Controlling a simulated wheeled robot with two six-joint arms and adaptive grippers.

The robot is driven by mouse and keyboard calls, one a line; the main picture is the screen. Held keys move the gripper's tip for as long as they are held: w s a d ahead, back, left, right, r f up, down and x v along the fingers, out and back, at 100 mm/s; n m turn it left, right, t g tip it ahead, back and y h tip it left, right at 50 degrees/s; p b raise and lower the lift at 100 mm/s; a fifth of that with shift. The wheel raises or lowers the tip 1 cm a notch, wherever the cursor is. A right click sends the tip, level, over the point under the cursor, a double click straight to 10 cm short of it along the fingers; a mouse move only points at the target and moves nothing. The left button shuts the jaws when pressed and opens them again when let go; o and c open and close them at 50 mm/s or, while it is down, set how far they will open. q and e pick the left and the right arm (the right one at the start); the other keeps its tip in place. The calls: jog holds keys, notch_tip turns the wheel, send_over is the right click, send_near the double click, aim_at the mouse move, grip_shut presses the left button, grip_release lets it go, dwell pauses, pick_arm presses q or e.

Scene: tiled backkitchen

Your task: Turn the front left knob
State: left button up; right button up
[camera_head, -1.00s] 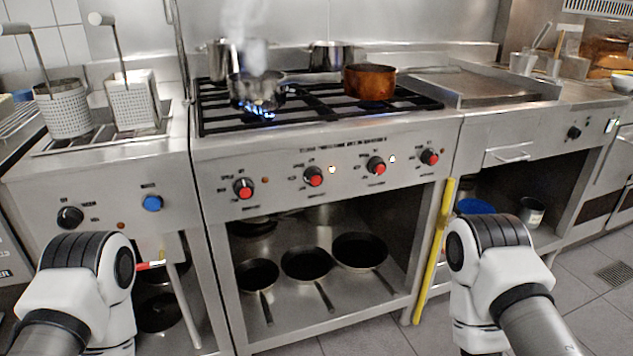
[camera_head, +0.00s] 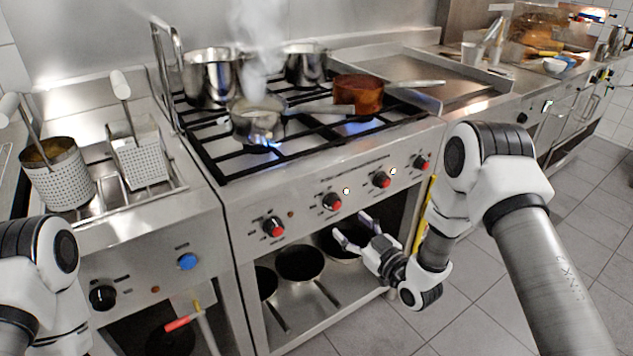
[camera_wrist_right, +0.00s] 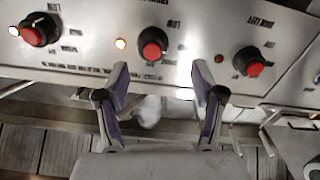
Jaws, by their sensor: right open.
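The stove front (camera_head: 350,215) carries a row of several black knobs with red caps. The leftmost red-capped knob (camera_head: 273,227) has a dark indicator beside it; in the right wrist view, which appears upside down, it is the knob on the right (camera_wrist_right: 248,60). The second knob from the left (camera_head: 332,202) has a lit indicator and shows near the middle of the wrist view (camera_wrist_right: 153,45). My right gripper (camera_head: 354,230) is open and empty, in front of the stove just below the second knob, touching no knob. My left arm shows at the left edge; its gripper is hidden.
A steaming pot (camera_head: 256,122) sits over a blue flame on the front left burner. A copper pot (camera_head: 358,94) and steel pots (camera_head: 211,78) stand on the grates. Fryer baskets (camera_head: 58,176) are at left. Pans (camera_head: 300,262) lie on the shelf below the knobs.

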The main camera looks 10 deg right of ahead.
aim_at(337, 206)
jog(key=x, duration=0.4)
jog(key=r+x, duration=0.1)
jog(key=x, duration=0.1)
jog(key=shift+w+d, duration=0.2)
jog(key=shift+w, duration=0.7)
jog(key=shift+r, duration=0.1)
jog(key=c, duration=1.1)
